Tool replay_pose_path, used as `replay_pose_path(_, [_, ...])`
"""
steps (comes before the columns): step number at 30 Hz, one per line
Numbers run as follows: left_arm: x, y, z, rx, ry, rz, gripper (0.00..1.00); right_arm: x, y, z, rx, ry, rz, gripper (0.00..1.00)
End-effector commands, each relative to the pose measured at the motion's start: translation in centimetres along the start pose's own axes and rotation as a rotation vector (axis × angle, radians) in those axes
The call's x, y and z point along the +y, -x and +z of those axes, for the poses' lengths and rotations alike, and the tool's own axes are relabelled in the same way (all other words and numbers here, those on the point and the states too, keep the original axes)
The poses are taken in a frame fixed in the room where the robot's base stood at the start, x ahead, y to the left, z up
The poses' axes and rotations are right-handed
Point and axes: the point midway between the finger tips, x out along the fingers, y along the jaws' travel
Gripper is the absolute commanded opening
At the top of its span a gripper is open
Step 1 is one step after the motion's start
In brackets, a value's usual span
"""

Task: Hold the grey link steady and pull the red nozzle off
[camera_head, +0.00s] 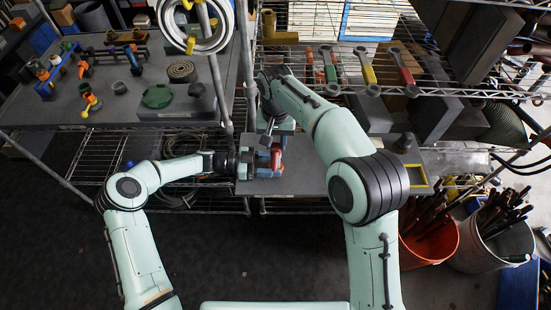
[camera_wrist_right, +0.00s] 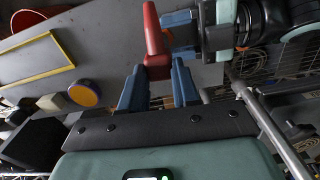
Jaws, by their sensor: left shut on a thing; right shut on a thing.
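The red nozzle (camera_head: 276,157) is a tapered piece over the grey work surface; in the right wrist view (camera_wrist_right: 154,38) its wide base sits between my right fingertips. My right gripper (camera_wrist_right: 158,72) is shut on that base with its blue fingers. My left gripper (camera_head: 264,163) comes in from the left, its blue fingers right beside the nozzle; it also shows in the right wrist view (camera_wrist_right: 180,36). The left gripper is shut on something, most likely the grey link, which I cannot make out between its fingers. Whether nozzle and link are still joined cannot be told.
A yellow-framed tray (camera_head: 415,176) lies on the surface to the right. Wrenches (camera_head: 367,70) lie on the wire shelf behind. A bench with coloured parts (camera_head: 157,97) stands at the left. An orange bucket (camera_head: 430,247) stands on the floor at right.

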Motion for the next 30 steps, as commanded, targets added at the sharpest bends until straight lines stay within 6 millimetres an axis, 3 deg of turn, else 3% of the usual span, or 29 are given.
replay_pose_path(15, [0.0, 0.0, 0.1, -0.002, 0.001, -0.001, 0.14, -0.1, 1.3, 0.0, 0.003, 0.001, -0.002, 0.0])
replay_pose_path(30, [0.0, 0.0, 0.1, -0.002, 0.001, -0.001, 0.14, -0.1, 4.3, 0.0, 0.004, 0.001, -0.003, 0.0])
